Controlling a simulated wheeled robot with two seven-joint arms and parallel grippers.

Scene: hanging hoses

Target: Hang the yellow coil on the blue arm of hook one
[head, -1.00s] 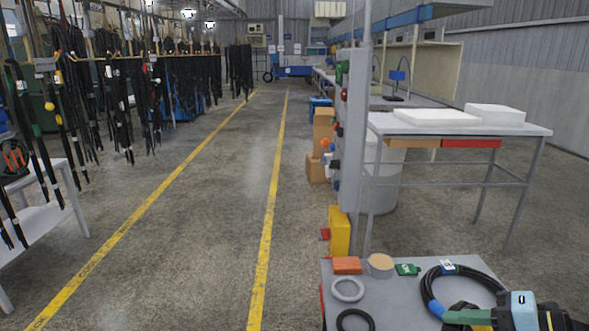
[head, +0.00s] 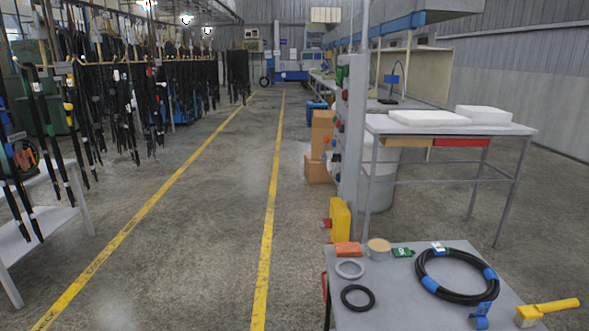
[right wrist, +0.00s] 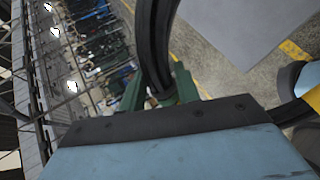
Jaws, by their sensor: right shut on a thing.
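My right gripper (right wrist: 160,98) shows in the right wrist view with green fingers, shut on a thick black hose (right wrist: 157,50). A black hose with a yellow patch (right wrist: 313,98) shows at that view's right edge. It looks like part of the same held yellow coil, but the whole loop is out of view. In the head view neither gripper shows. I cannot make out hook one or its blue arm in either view.
A grey table (head: 400,313) at front right bears a black coil with blue bands (head: 437,290), a grey ring (head: 350,268) and a black ring (head: 357,297). A yellow-handled thing (head: 548,310) is right of it. Hoses hang on a left rack (head: 90,61). The middle aisle is clear.

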